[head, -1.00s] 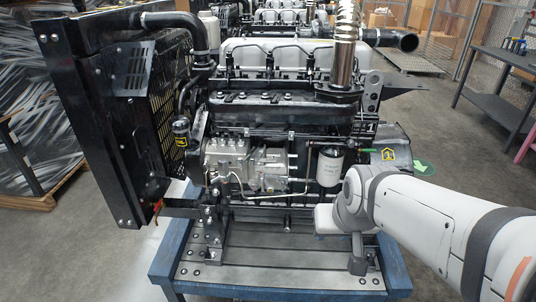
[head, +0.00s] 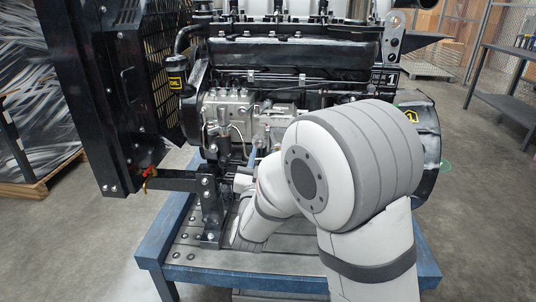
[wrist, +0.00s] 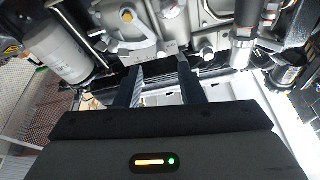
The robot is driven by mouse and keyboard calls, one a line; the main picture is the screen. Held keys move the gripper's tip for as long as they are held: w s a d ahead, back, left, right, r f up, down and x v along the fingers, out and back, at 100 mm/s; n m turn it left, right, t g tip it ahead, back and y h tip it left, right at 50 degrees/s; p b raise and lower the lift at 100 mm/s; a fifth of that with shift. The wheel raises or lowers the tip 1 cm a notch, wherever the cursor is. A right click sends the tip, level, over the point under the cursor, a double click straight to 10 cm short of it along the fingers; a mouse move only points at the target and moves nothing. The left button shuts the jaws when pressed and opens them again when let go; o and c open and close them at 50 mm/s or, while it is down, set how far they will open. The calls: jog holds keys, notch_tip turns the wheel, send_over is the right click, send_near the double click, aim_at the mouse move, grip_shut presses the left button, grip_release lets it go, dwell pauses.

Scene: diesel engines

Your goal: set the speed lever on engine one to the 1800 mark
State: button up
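Engine one (head: 290,52) stands on a blue-edged stand in the head view, with a "1" label at its right. Its silver injection pump (head: 232,112) is at the middle left, partly hidden by my arm. In the wrist view the silver pump housing (wrist: 122,28), with a yellow-capped bolt, lies ahead of and above my gripper (wrist: 160,70). The two dark fingers are apart, with nothing clearly held between them. My gripper is hidden behind my arm in the head view.
A white filter (wrist: 62,48) is left of the pump in the wrist view, and a metal hose fitting (wrist: 245,35) is to the right. The black radiator frame (head: 80,90) stands left. The stand (head: 180,262) lies below my arm. A dark workbench (head: 505,100) is at right.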

jog(key=shift+t+h, duration=0.3)
jog(key=x, duration=0.7)
jog(key=shift+a+f+b, duration=0.1)
jog(key=shift+a+b, duration=0.05)
jog(key=shift+b, duration=0.2)
jog(key=shift+c, duration=0.4)
grip_shut()
